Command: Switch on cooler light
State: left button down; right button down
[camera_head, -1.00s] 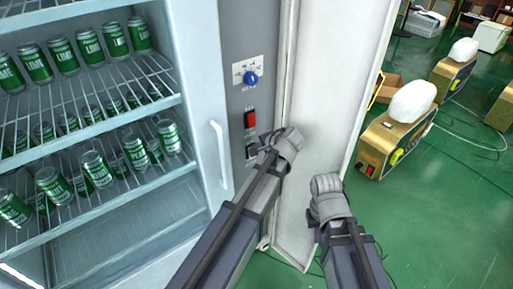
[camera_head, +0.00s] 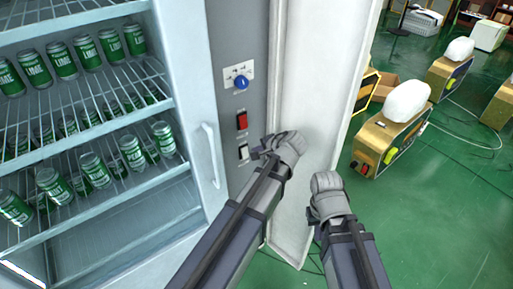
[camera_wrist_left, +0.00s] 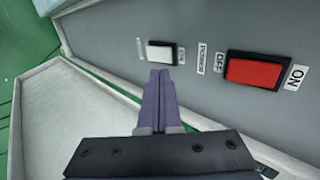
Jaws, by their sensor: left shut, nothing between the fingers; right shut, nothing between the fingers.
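The cooler's grey control panel (camera_head: 233,45) carries a blue knob (camera_head: 241,82), a red rocker switch (camera_head: 241,121) and a white switch (camera_head: 243,152) below it. In the left wrist view, the red switch (camera_wrist_left: 253,72) has POWER, OFF and ON labels; the smaller white switch (camera_wrist_left: 160,53) has labels too small to read surely. My left gripper (camera_head: 258,151) is shut and empty, just right of the white switch. In the wrist view its closed fingertips (camera_wrist_left: 159,74) point at that switch's lower edge; contact cannot be told. My right gripper (camera_head: 312,216) is shut and empty, lower right.
The cooler's shelves (camera_head: 95,118) hold several green cans, left of a door handle (camera_head: 210,155). An open white panel door (camera_head: 318,100) stands right behind my grippers. Gold-coloured machines (camera_head: 385,145) and cables are on the green floor at right.

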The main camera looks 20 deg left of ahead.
pick_arm(q)
jog(key=s+d+r+p, duration=0.2)
jog(key=d+r+p, duration=0.1)
jog(key=r+p, duration=0.3)
jog(key=shift+s+r, duration=0.35)
jog(key=shift+r, duration=0.1)
jog(key=shift+d, duration=0.1)
jog(key=s+a+f+n+g+h, duration=0.1)
jog(key=s+f+n+g+h, duration=0.25)
jog(key=s, duration=0.35)
jog(key=s+a+f+n+g+h, duration=0.1)
jog(key=s+f+n+g+h, duration=0.1)
jog(key=s+f+n+h, duration=0.35)
jog(key=s+d+r+m+y, duration=0.2)
jog(key=s+d+m, duration=0.3)
jog(key=d, duration=0.6)
jog(key=shift+s+d+g+y, duration=0.15)
jog(key=shift+s+g+y, duration=0.2)
jog(key=shift+s, duration=0.6)
jog(key=shift+d, duration=0.15)
